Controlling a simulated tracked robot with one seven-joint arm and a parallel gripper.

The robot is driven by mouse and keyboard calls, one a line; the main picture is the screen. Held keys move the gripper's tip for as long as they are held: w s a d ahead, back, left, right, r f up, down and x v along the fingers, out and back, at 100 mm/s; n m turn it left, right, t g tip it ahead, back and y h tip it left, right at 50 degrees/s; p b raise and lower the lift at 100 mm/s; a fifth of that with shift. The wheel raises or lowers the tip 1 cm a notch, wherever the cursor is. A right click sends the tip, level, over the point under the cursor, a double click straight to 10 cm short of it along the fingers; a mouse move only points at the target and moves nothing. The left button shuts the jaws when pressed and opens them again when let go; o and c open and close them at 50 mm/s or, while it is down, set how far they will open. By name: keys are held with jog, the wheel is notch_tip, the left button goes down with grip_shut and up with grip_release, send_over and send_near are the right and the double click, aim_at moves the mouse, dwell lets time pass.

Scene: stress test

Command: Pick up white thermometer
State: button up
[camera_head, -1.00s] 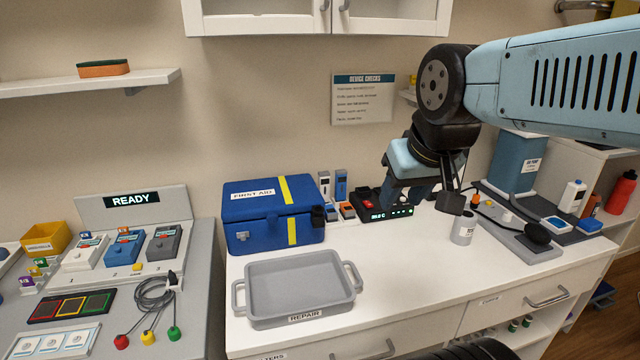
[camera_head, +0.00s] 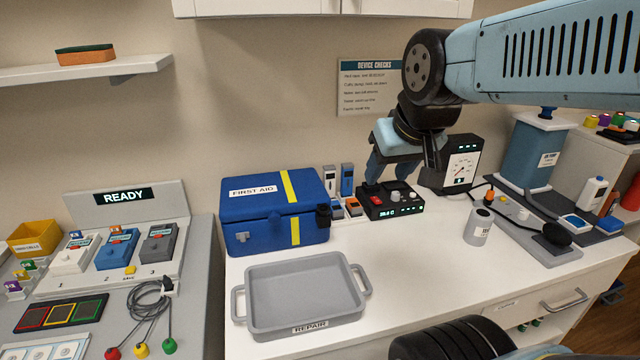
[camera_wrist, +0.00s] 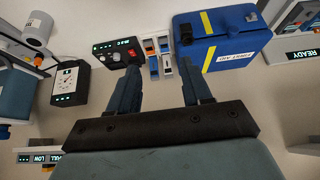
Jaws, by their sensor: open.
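The white thermometer (camera_head: 330,179) stands upright in the head view, right of the blue first aid box and left of a similar blue device (camera_head: 347,180). In the wrist view, which shows the scene upside down, a white device (camera_wrist: 167,68) that looks like it appears beside the blue one. My gripper (camera_head: 402,168) is open and empty in the head view, to the right of the thermometer, over the area of the black control box. In the wrist view my gripper's fingers (camera_wrist: 158,68) are spread, with both devices visible between them and apart from them.
The first aid box (camera_head: 270,212) stands close left of the thermometer. Small orange and blue blocks (camera_head: 345,208) sit in front of it. The black control box (camera_head: 390,203) and a dial gauge (camera_head: 461,164) are to the right. A grey repair tray (camera_head: 355,306) lies in front.

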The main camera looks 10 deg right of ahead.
jog(key=w+f+t, duration=0.2)
jog(key=w+f, duration=0.2)
jog(key=w, duration=0.8)
jog(key=t, duration=0.2)
send_near(331, 171)
jog(key=shift+t, duration=0.3)
jog(key=shift+x, duration=4.95)
jog(key=shift+s+f, duration=0.1)
jog(key=shift+f, duration=0.1)
jog(key=shift+c, duration=0.3)
grip_shut()
